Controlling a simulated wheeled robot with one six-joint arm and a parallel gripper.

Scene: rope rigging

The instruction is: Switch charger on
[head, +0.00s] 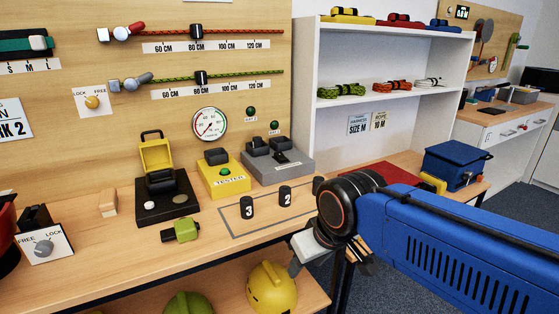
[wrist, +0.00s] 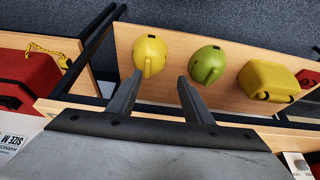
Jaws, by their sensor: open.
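A grey box that looks like the charger (head: 278,165) stands at the back of the bench, against the board, right of the yellow tester (head: 224,177). It has dark blocks on top and a small dark part on its front slope; I cannot read the state of any switch. My gripper (wrist: 158,95) is open and empty in the wrist view, its fingers over the lower shelf with the yellow helmet beyond them. In the head view my arm hides part of it at the bench's front edge, well apart from the charger. The charger is not in the wrist view.
Dark cylinders marked 3 (head: 247,208) and 2 (head: 285,196) stand on the bench before the charger. A green-yellow block (head: 182,230) lies further left. A blue box (head: 454,166) stands at right. A yellow helmet (head: 272,288) sits below on the shelf.

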